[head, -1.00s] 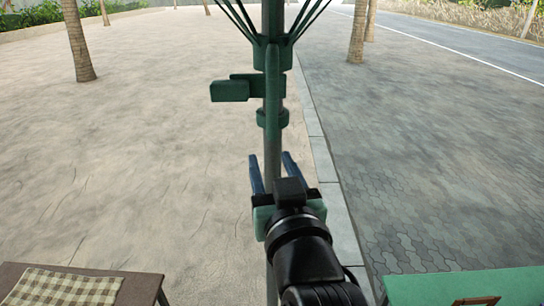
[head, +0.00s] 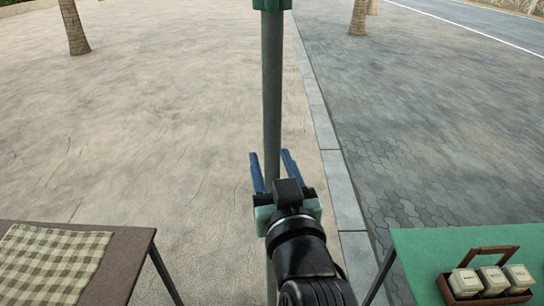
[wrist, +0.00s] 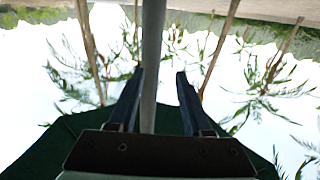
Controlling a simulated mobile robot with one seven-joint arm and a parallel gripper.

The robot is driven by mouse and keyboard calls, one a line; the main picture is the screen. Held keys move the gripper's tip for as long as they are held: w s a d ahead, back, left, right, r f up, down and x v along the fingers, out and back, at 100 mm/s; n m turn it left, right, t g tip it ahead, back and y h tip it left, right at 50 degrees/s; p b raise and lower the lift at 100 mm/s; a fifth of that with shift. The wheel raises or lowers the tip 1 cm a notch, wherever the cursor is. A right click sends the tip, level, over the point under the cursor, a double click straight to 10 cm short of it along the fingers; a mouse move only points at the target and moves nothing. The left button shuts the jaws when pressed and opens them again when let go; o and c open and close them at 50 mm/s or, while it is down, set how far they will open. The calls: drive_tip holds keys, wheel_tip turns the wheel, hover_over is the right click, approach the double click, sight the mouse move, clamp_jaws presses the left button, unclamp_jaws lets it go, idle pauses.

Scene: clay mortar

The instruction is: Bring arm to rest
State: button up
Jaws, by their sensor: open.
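My gripper (head: 272,172) is in the lower middle of the head view, reaching forward from my black arm. Its two blue fingers are spread apart with nothing between them that it holds. A grey-green pole (head: 272,110) stands upright beyond the fingers in the head view. In the wrist view the gripper (wrist: 160,75) also shows open, and the pole (wrist: 152,40) appears behind the fingers. I cannot tell how far the pole is from the fingertips.
A brown table (head: 118,262) with a checkered cloth (head: 45,262) stands at the lower left. A green table (head: 425,245) at the lower right bears a wooden caddy (head: 443,288) with several labelled containers (head: 493,280). Paved ground lies open between them. Tree trunks (head: 74,28) stand farther off.

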drive_tip(key=shift+f, duration=0.65)
drive_tip(key=s+r+t+h+p, duration=0.1)
drive_tip(key=s+r, duration=0.4)
drive_tip(key=r, duration=0.8)
drive_tip(key=s+r+m+t+h+p, duration=0.1)
drive_tip(key=s+r+t+p, duration=0.2)
drive_tip(key=r, duration=1)
drive_tip(key=s+r+m+t+h+p, duration=0.1)
drive_tip(key=s+r+t+p, duration=0.2)
drive_tip(key=r, duration=1)
drive_tip(key=s+t, duration=0.2)
drive_tip(key=s, duration=0.1)
drive_tip(key=shift+s+d+t, duration=0.2)
drive_tip(key=shift+s+t, duration=0.1)
drive_tip(key=shift+t, duration=0.1)
drive_tip(key=shift+f, duration=0.15)
